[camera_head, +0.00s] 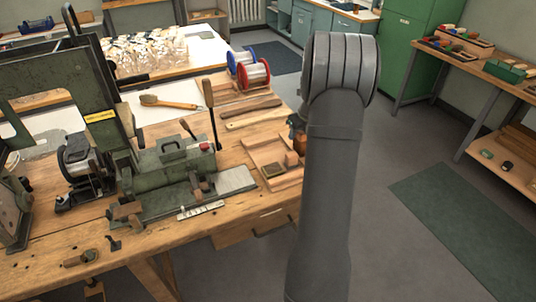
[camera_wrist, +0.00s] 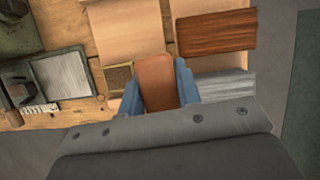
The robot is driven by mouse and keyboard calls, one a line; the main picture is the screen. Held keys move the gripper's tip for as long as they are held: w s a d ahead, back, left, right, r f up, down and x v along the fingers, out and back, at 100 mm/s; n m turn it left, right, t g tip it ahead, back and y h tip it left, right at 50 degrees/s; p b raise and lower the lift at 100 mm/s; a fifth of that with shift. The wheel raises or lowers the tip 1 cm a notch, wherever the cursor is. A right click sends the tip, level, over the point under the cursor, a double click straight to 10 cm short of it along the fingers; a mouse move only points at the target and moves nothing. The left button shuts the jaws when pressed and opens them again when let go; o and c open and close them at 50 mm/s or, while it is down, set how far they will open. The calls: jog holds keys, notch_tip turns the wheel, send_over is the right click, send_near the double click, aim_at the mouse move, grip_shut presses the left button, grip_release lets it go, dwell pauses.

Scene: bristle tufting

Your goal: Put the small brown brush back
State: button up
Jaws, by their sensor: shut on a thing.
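The small brown brush (camera_wrist: 157,82) shows in the wrist view as a plain brown block with rounded corners. No bristles are visible from here. My gripper (camera_wrist: 158,88) is shut on it, with one blue finger on each side. In the head view the brush (camera_head: 299,144) hangs below my gripper (camera_head: 296,122), over the right part of the light wooden tray (camera_head: 262,152) at the bench's right edge. My arm hides part of this area. I cannot tell whether the brush touches the tray.
A small brass-coloured square (camera_wrist: 118,78) lies left of the brush. A reddish-brown board (camera_wrist: 215,33) and a grey plate (camera_wrist: 228,87) lie to its right. A green machine (camera_head: 175,165) stands left of the tray. A long-handled brush (camera_head: 168,102) lies farther back.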

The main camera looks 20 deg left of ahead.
jog(key=shift+a+m, duration=0.25)
jog(key=shift+m, duration=0.05)
send_over(266, 150)
jog(key=s+d, duration=0.1)
notch_tip(266, 150, down, 7)
jog(key=shift+f, duration=1.95)
jog(key=shift+s+f, duration=0.1)
jog(key=shift+f, duration=0.1)
jog(key=o, duration=0.9)
jog(key=shift+o, duration=0.2)
jog(key=v, duration=1.2)
jog(key=shift+r, duration=0.15)
